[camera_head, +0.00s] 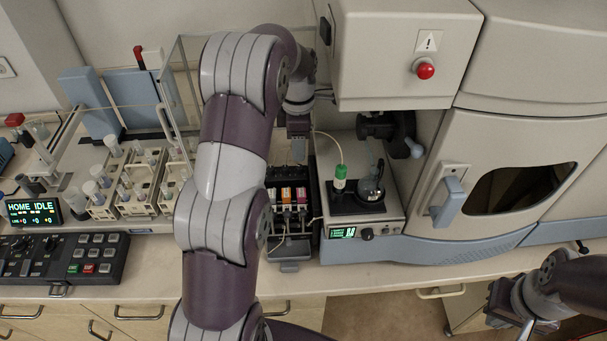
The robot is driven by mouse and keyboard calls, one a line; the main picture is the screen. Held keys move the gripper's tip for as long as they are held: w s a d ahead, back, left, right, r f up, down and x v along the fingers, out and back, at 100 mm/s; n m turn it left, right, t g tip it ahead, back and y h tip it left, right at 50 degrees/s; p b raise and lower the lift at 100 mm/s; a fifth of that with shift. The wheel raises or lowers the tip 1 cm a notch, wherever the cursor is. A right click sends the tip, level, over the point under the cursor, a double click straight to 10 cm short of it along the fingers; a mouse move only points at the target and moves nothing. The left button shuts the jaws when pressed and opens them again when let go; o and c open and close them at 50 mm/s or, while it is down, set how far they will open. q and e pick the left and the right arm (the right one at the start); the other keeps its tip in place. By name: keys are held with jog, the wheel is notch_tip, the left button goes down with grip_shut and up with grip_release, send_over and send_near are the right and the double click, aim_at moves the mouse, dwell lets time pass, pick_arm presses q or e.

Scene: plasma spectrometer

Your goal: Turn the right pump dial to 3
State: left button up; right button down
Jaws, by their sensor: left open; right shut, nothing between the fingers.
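A small black dial (367,234) sits on the front of a beige unit (394,212), right of its green display (342,233); its setting is too small to read. Left of it stands a dark pump block (272,172) with orange, red and purple parts; any dials on it cannot be made out. I cannot tell which is the right pump dial. My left gripper (298,145) hangs pointing down above the back of the pump block, open, its fingers hard to make out. My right gripper (502,305) is shut and empty at lower right, beyond the bench front.
A flask (370,186) and a green-capped tube (340,178) stand on the beige unit. The large spectrometer (450,140) fills the right. Tube racks (140,190) and a control panel (75,258) are at left. My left arm crosses the middle and hides some bench.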

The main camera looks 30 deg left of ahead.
aim_at(299, 166)
pick_arm(q)
notch_tip(299, 166, down, 6)
jog(key=shift+d+f+p, duration=0.1)
jog(key=shift+f+p, duration=0.1)
jog(key=shift+p, duration=0.75)
jog(key=shift+f, duration=0.35)
pick_arm(e)
jog(key=shift+r, duration=0.4)
pick_arm(q)
jog(key=shift+c, duration=0.3)
grip_shut()
jog(key=shift+m, duration=0.8)
jog(key=shift+o, duration=0.3)
grip_release()
